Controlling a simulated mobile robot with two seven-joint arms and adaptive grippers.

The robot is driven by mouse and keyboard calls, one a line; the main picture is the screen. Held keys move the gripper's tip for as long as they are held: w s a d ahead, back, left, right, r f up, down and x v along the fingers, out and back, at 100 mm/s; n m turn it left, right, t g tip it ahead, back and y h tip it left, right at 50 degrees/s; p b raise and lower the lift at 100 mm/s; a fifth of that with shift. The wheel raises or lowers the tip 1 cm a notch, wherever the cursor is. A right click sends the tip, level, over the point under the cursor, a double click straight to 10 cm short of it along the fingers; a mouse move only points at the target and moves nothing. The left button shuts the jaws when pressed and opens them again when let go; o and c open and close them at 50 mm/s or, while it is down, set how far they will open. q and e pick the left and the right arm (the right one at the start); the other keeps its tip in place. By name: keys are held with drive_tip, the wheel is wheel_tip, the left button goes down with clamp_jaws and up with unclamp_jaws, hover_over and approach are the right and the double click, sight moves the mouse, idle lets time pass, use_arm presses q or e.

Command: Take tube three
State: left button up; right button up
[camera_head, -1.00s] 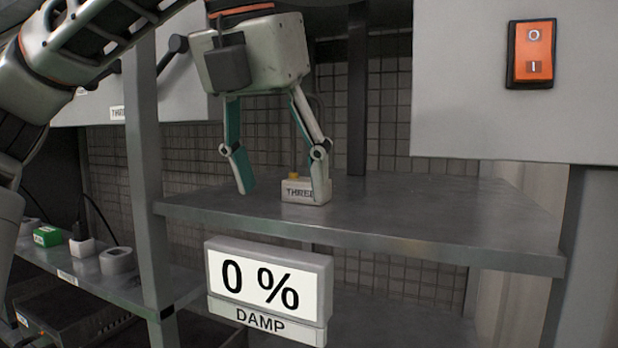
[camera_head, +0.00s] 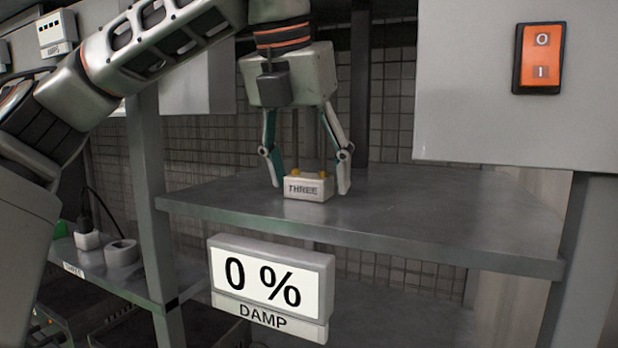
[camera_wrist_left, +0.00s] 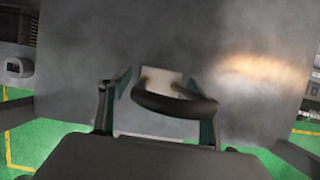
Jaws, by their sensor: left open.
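The tube's white block (camera_head: 308,188), labelled THREE and with yellow fittings on top, sits on the grey metal shelf (camera_head: 430,205). My left gripper (camera_head: 310,185) points down over it. Its fingers are open, one at each side of the block in the head view, with no grip visible. In the left wrist view the pale block (camera_wrist_left: 160,78) and the dark curved tube (camera_wrist_left: 175,105) show between the open fingers (camera_wrist_left: 165,92). The tube is mostly hidden by the gripper in the head view. My right gripper is not in view.
A display reading 0 % DAMP (camera_head: 270,285) hangs at the shelf's front edge. An orange switch (camera_head: 539,57) is on the grey cabinet at right. A shelf post (camera_head: 150,200) stands left. The shelf right of the block is clear.

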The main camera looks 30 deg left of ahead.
use_arm(q)
drive_tip(key=c, duration=1.3)
drive_tip(key=shift+c, duration=0.2)
drive_tip(key=shift+r, duration=0.15)
